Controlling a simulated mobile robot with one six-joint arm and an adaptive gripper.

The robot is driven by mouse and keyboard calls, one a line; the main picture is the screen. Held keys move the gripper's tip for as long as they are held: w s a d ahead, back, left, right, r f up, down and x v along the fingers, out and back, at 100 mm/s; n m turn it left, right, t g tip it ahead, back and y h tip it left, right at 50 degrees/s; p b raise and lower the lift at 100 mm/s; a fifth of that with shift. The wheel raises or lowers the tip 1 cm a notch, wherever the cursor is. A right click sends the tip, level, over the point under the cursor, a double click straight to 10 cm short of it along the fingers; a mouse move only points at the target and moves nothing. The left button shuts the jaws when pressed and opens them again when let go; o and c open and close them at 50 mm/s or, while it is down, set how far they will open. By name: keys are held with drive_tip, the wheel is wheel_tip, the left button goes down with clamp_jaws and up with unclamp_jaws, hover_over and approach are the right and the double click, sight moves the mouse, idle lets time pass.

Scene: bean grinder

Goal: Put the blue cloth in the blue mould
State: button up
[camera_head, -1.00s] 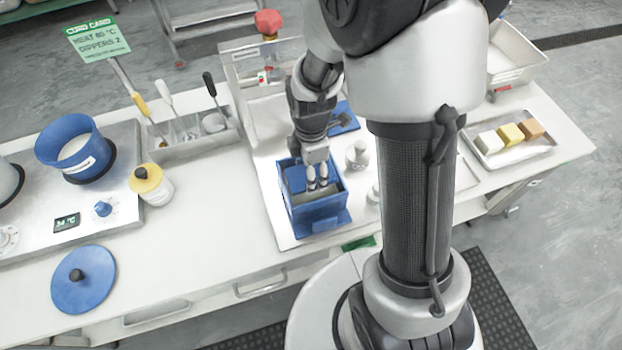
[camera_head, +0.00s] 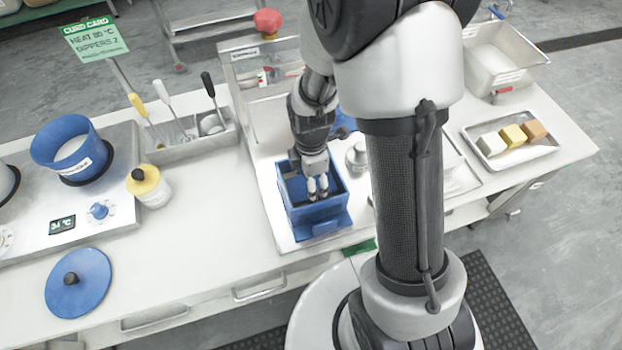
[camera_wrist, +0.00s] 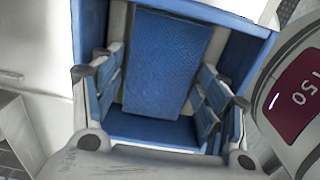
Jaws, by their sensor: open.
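The blue mould (camera_head: 318,216) is an open-topped box on a pale tray on the bench. In the wrist view its blue rim (camera_wrist: 215,12) surrounds a greyish inside. The blue cloth (camera_wrist: 165,62) is a textured rectangle, lying lengthwise inside the mould's outline. My gripper (camera_head: 317,190) points down into the mould's opening in the head view. In the wrist view my gripper (camera_wrist: 160,95) is open, with one finger on each side of the cloth and visible gaps. The fingers and the mould hide the cloth in the head view.
A metal weight marked 150 (camera_wrist: 300,90) stands close beside the mould; it is silvery in the head view (camera_head: 357,158). A blue pot (camera_head: 72,145), a yellow-capped bottle (camera_head: 150,186) and a blue lid (camera_head: 78,282) are to the left. A tray of blocks (camera_head: 512,140) is at right.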

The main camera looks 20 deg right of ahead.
wheel_tip(320, 180, up, 12)
drive_tip(key=p, duration=0.4)
drive_tip(key=s+r+m+t, duration=0.4)
drive_tip(key=s+r+m, duration=1.1)
drive_tip(key=r+m, duration=0.3)
drive_tip(key=shift+r+t, duration=0.2)
drive_tip(key=shift+t, duration=0.1)
